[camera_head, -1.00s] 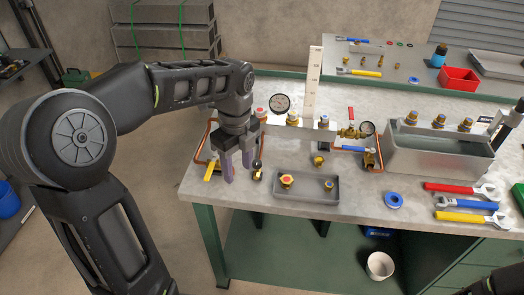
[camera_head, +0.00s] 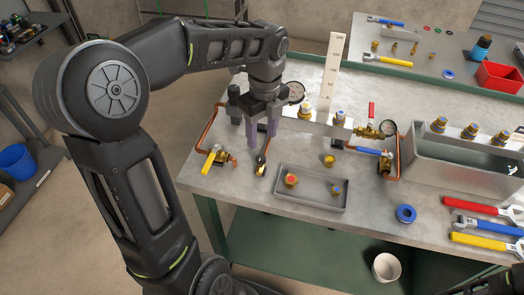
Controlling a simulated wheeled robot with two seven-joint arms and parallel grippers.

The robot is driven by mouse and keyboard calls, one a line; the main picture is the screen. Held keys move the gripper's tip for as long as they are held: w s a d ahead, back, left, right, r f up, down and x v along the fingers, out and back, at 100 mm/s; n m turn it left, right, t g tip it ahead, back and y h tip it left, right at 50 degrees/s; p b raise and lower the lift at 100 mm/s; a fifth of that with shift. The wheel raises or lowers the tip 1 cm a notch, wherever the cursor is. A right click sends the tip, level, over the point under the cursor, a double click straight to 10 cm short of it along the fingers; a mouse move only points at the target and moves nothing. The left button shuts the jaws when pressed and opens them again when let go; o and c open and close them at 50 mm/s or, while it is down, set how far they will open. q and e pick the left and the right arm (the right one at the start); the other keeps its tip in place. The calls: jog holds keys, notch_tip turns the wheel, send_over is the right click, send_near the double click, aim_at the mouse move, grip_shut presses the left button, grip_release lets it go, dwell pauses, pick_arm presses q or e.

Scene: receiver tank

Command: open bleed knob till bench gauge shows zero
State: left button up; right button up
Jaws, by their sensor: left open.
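A small black knob on a brass fitting (camera_head: 260,161) stands near the left end of the bench; I take it for the bleed knob. My left gripper (camera_head: 262,140) points down, open, with its two purple-grey fingers just above and behind the knob in the picture. I cannot tell whether they touch it. My right gripper is not in view.
A yellow-handled valve (camera_head: 210,159) and copper pipe stand left of the knob. A grey tray (camera_head: 312,203) with brass fittings lies to its right. A tall scale (camera_head: 334,75) rises behind. A grey tank (camera_head: 455,165) and wrenches (camera_head: 480,225) occupy the right side.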

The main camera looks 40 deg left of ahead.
aim_at(261, 157)
pick_arm(q)
jog(key=f, duration=0.7)
jog(key=shift+s+f+p, duration=0.2)
jog(key=shift+p, duration=0.1)
jog(key=shift+c, duration=0.5)
grip_shut()
